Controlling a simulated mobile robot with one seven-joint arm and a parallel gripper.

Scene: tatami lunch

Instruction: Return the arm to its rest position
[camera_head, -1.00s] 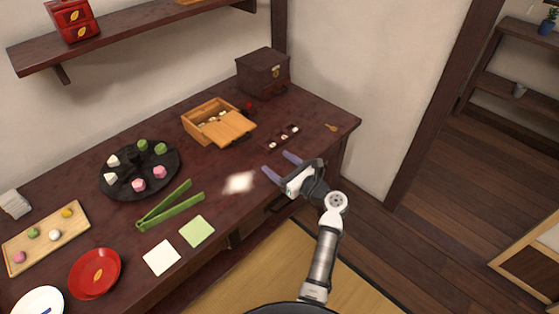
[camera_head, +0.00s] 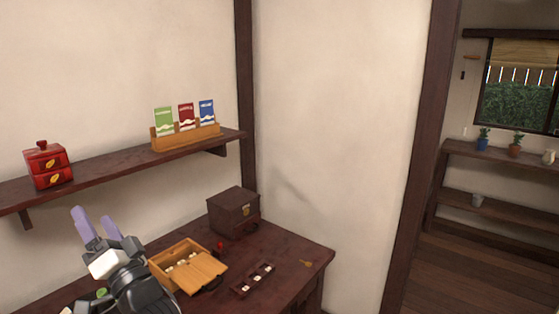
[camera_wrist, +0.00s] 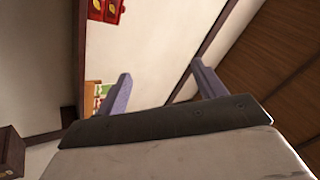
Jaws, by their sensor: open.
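My gripper (camera_head: 97,224) is at the lower left of the head view, raised in front of the wall and below the shelf. Its two purple fingers point up, spread apart with nothing between them. In the wrist view, the open fingers (camera_wrist: 160,90) point toward the upper part of the room. The lower part of my arm is out of view in the head view.
A dark table (camera_head: 291,253) holds an open wooden box (camera_head: 196,273), a dark chest (camera_head: 234,211) and a small dark tray (camera_head: 253,280). The wall shelf (camera_head: 110,166) bears a red drawer box (camera_head: 47,165) and a packet rack (camera_head: 186,135). Floor shows at right.

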